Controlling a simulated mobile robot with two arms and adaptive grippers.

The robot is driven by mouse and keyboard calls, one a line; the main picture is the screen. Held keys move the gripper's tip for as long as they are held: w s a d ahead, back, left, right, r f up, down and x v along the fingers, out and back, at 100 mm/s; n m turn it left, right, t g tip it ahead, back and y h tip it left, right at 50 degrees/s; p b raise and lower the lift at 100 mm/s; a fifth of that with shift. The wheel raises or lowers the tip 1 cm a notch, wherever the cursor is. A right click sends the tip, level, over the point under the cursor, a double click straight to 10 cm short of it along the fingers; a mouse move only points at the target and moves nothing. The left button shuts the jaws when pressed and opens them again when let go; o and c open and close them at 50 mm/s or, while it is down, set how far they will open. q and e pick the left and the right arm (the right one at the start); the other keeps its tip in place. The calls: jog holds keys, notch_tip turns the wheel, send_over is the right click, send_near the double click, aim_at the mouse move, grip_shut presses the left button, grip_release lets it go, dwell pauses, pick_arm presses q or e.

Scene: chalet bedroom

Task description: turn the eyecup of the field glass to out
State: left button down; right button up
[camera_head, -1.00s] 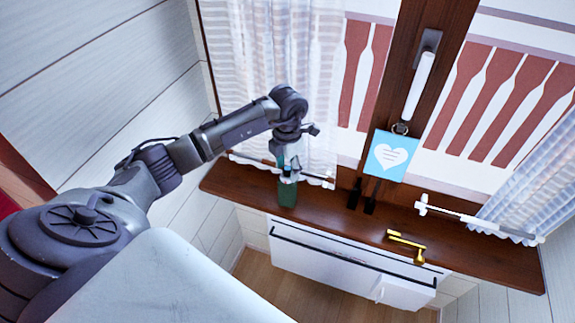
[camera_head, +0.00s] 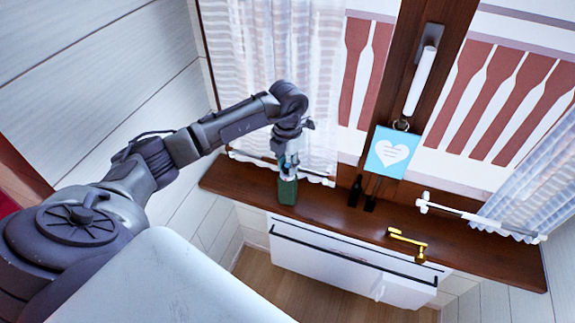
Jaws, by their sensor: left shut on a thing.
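A small green upright object (camera_head: 287,192), which looks like the field glass, stands on the brown window sill, left of the middle. My left gripper (camera_head: 288,174) comes down on it from above and is shut on its upper part. The fingers hide the top of the object, so I cannot make out the eyecup or how it is set. My right gripper is not in view.
A blue card with a white heart (camera_head: 391,153) hangs from the window handle (camera_head: 420,82). White curtains (camera_head: 278,80) hang close behind my left arm. A white radiator (camera_head: 345,262) is below.

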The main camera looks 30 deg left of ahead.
aim_at(287, 166)
pick_arm(q)
jog(key=c, duration=0.9)
grip_release()
notch_tip(287, 166, up, 12)
jog(key=shift+r, duration=0.1)
